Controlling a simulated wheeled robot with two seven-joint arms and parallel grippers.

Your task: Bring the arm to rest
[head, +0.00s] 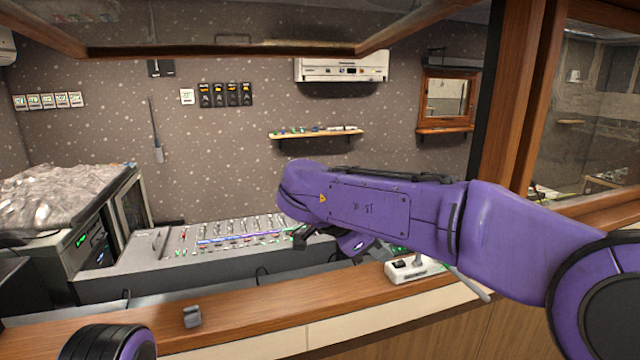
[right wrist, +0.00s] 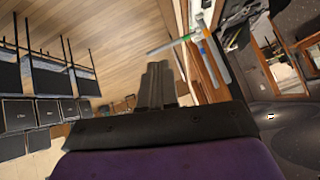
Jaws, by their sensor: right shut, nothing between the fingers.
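My right arm reaches in from the right in the head view, its purple forearm over the console area. My right gripper (head: 301,238) is mostly hidden behind the arm; its dark fingers show beside the right part of the grey fader console (head: 140,258). In the right wrist view the gripper (right wrist: 157,70) has its fingers together, with nothing between them. Whether it touches the console cannot be told. My left gripper is not in view.
A wooden ledge (head: 255,329) runs along the front, with a small grey block (head: 192,317) and a white control box (head: 408,271) on it. A rack (head: 85,250) stands left of the console. A wooden post (head: 509,95) and window are at right.

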